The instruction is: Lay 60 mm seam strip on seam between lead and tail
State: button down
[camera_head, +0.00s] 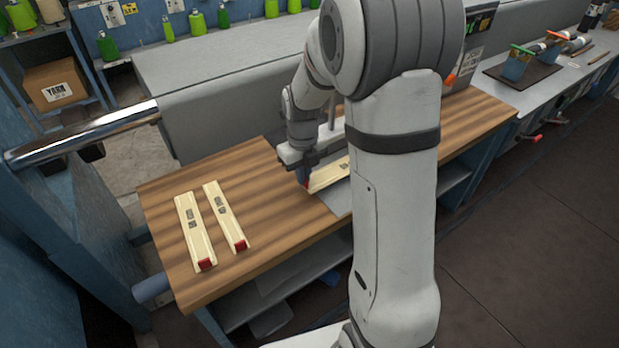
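Two cream strips with red ends and small dark labels lie side by side on the left wooden top, the left strip (194,232) and the right strip (225,215). A third cream strip (328,176) is at the grey section (342,198) between the left and right wooden tops, partly hidden behind my arm. My gripper (303,176) is at the left end of this third strip, beside a red patch. I cannot tell whether its fingers are closed on the strip or only touch it. The strip widths and the seam, lead and tail cannot be made out.
A grey machine body (215,95) runs behind the wooden top (165,190). A metal roller (85,135) is at the left. A light bench (560,75) with tools is at the right. The floor at lower right is clear.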

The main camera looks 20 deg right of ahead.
jog(key=w, duration=0.2)
jog(key=w+a+p, duration=0.1)
jog(key=w, duration=0.2)
jog(key=w+a, duration=0.1)
jog(key=w, duration=0.2)
jog(key=shift+f, duration=0.2)
jog(key=shift+w+f, duration=0.15)
jog(key=shift+w, duration=0.1)
jog(key=shift+w+d+f+b, duration=0.1)
jog(key=shift+f+b, duration=0.1)
jog(key=shift+f, duration=0.2)
jog(key=shift+w+d+f+b, duration=0.1)
jog(key=shift+f+b, duration=0.05)
jog(key=shift+f, duration=0.25)
jog(key=shift+s+a+r, duration=0.3)
jog(key=shift+s, duration=0.2)
jog(key=shift+w+f, duration=0.1)
jog(key=c, duration=1.9)
grip_release()
jog(key=shift+w+d+f, duration=0.1)
jog(key=shift+w+d, duration=0.05)
jog(key=shift+w, duration=0.05)
jog(key=o, duration=0.4)
jog(key=shift+s, duration=0.2)
jog(key=shift+c, duration=0.2)
